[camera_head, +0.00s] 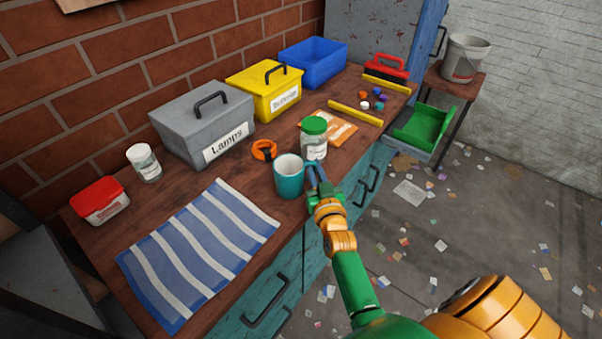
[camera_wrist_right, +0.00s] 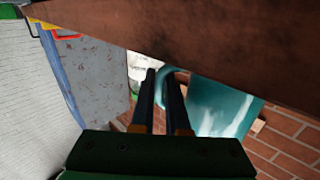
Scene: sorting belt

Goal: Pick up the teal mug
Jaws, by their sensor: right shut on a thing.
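The teal mug (camera_head: 289,180) is upright at the front edge of the wooden bench, its pale inside facing up. My right gripper (camera_head: 316,180) reaches in from the front right and is shut on the mug's handle side. In the right wrist view the two dark fingers of the right gripper (camera_wrist_right: 164,80) are close together around the teal handle, with the body of the mug (camera_wrist_right: 220,106) beside them. I cannot tell whether the mug's base touches the bench. My left gripper is not in view.
A green-lidded jar (camera_head: 313,143) stands close behind the mug and gripper. An orange ring-shaped item (camera_head: 264,150) lies behind the mug. A blue-striped cloth (camera_head: 197,250) covers the bench at left. Grey (camera_head: 185,115), yellow (camera_head: 262,95) and blue (camera_head: 312,65) boxes line the wall.

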